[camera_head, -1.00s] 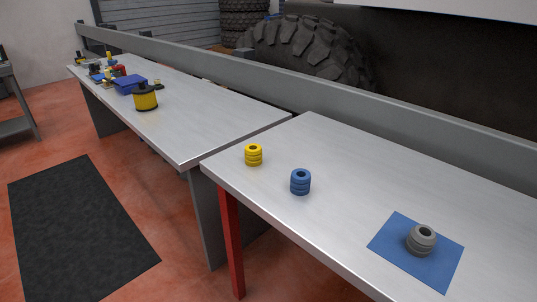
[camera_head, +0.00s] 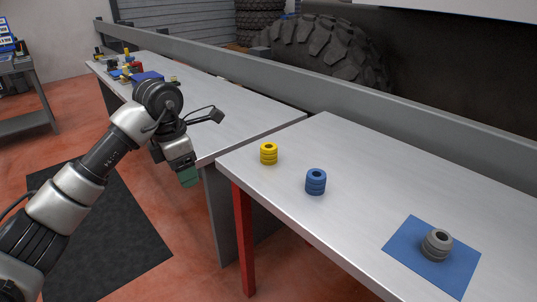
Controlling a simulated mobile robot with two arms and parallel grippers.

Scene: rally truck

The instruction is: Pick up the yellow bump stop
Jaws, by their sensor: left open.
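The yellow bump stop (camera_head: 269,154) is a small ribbed cylinder with a dark hole in its top. It stands upright near the left end of the nearer metal table (camera_head: 350,150). My left gripper (camera_head: 189,178) hangs pointing down, left of that table's end and apart from the yellow bump stop. Its greenish fingertips hold nothing that I can see. My right gripper is not in view.
A blue bump stop (camera_head: 316,182) stands right of the yellow one. A grey bump stop (camera_head: 436,244) stands on a blue mat (camera_head: 408,238). A grey rail (camera_head: 350,108) runs behind the tables. The farther table (camera_head: 225,115) holds several items at its far end.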

